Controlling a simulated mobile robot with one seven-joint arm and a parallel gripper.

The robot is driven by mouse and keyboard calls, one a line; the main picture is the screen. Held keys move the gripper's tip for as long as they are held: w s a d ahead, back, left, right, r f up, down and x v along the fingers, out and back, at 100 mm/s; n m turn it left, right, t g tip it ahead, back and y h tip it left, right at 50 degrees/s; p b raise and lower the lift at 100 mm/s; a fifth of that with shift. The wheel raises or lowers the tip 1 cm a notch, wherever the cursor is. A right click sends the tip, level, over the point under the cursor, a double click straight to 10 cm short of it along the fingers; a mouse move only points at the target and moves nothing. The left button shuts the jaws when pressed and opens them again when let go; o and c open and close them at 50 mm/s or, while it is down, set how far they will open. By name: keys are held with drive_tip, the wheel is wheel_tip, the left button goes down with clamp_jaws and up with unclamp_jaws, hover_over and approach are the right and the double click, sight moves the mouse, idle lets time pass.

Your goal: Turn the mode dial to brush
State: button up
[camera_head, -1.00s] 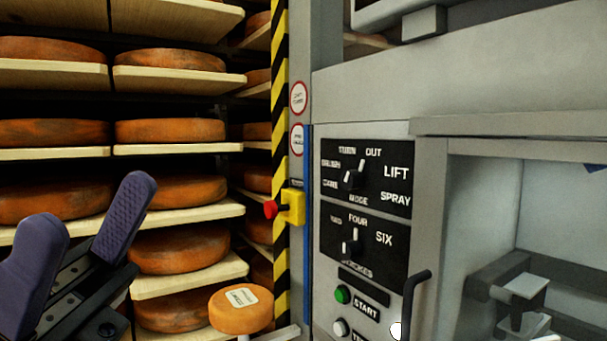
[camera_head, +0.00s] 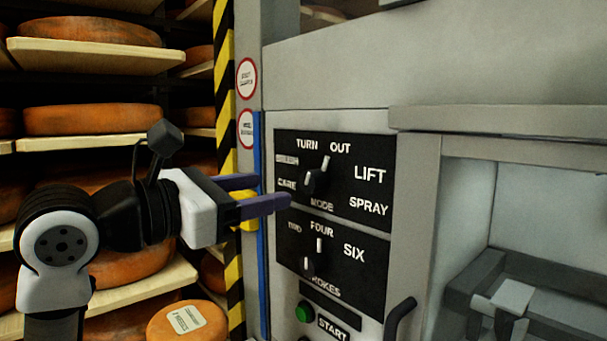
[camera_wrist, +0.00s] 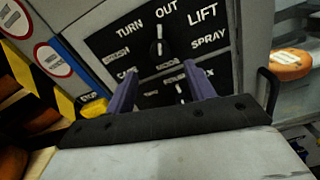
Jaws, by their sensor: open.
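The mode dial (camera_head: 316,179) is a black knob with a white pointer on the upper black panel (camera_head: 381,160) of the grey machine. Its pointer leans up and slightly right, between TURN and OUT, nearer OUT. The BRUSH label (camera_head: 287,160) is at the upper left of the dial. In the wrist view the dial (camera_wrist: 158,48) shows beyond the fingers, above the gap between them. My gripper (camera_head: 275,190) is open and empty, its purple fingers pointing at the panel, left of and slightly below the dial in the head view. I see no contact with the dial.
The strokes dial (camera_head: 315,262) sits below, with a green START button (camera_head: 305,311) under it. A black handle (camera_head: 400,318) sticks out at lower right. A yellow box (camera_head: 245,213) is behind my fingers. Cheese wheels (camera_head: 92,119) lie on shelves at left.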

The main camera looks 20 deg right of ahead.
sight(307, 182)
drive_tip(key=p+x, duration=0.2)
drive_tip(key=x, duration=0.7)
drive_tip(key=shift+a, duration=0.1)
drive_tip(key=c, duration=1)
drive_tip(key=shift+o, duration=0.2)
